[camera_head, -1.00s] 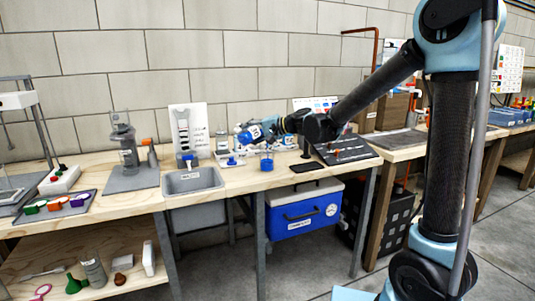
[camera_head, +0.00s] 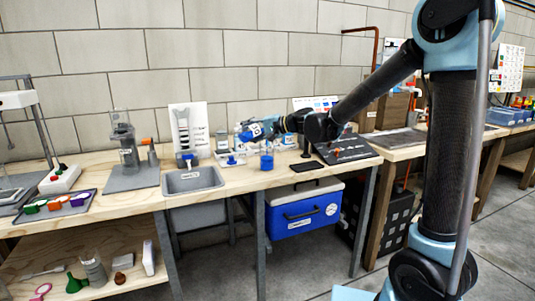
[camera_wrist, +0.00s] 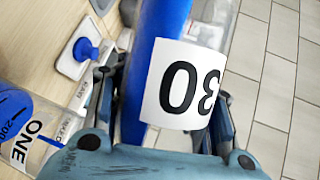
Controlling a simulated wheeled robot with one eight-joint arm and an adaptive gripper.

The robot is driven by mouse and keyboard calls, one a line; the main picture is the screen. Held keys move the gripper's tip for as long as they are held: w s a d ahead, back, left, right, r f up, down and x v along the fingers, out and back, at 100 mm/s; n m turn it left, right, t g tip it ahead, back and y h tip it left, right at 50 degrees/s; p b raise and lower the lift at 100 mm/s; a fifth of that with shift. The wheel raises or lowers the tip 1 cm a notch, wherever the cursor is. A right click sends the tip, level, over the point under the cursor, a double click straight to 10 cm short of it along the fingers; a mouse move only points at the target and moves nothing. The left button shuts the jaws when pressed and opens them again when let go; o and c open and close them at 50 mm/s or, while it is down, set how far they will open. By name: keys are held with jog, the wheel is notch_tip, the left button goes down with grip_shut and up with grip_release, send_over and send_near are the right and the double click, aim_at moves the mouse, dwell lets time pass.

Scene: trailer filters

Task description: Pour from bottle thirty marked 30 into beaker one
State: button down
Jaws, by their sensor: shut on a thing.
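My gripper (camera_head: 273,127) is shut on bottle thirty (camera_head: 250,132), a blue bottle with a white label. The bottle lies tipped over above the bench, its far end to the left. In the wrist view the bottle (camera_wrist: 160,45) fills the middle, its label reading 30 upside down between the fingers of my gripper (camera_wrist: 168,105). Beaker one (camera_head: 266,160) stands on the bench below the bottle and holds blue liquid. In the wrist view the beaker (camera_wrist: 35,135) shows at lower left, marked ONE. The bottle's mouth and any stream are not clear.
A grey sink tray (camera_head: 193,180) lies left of the beaker. A dark flat pad (camera_head: 307,189) lies to the right. A blue cooler (camera_head: 303,212) sits below the bench.

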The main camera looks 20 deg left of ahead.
jog(key=shift+r+m+g+y, duration=0.3)
jog(key=shift+r+m, duration=0.05)
jog(key=shift+m, duration=0.15)
dwell(1.0)
jog(key=shift+f+m+p, duration=0.2)
jog(key=shift+m+p, duration=0.1)
jog(key=shift+p, duration=0.1)
dwell(1.0)
jog(key=f+n+t+h+b, duration=0.1)
jog(key=f+n+t, duration=0.1)
jog(key=f+n, duration=0.1)
jog(key=s+f+n+t+h+b, duration=0.1)
jog(key=f+n+t+h, duration=0.1)
jog(key=f+n, duration=0.1)
jog(key=f+n+t+h+b, duration=0.1)
jog(key=f+n+t+b, duration=0.1)
jog(key=n, duration=0.3)
jog(key=shift+s+a+f+t+h, duration=0.15)
jog(key=shift+a+f+t, duration=0.1)
jog(key=shift+f, duration=0.2)
jog(key=shift+s+a+f+t+h, duration=0.15)
jog(key=shift+f+t, duration=0.1)
jog(key=shift+f, duration=0.2)
jog(key=shift+s+n+t+b, duration=0.15)
jog(key=shift+n+t+b, duration=0.2)
jog(key=shift+b, duration=0.2)
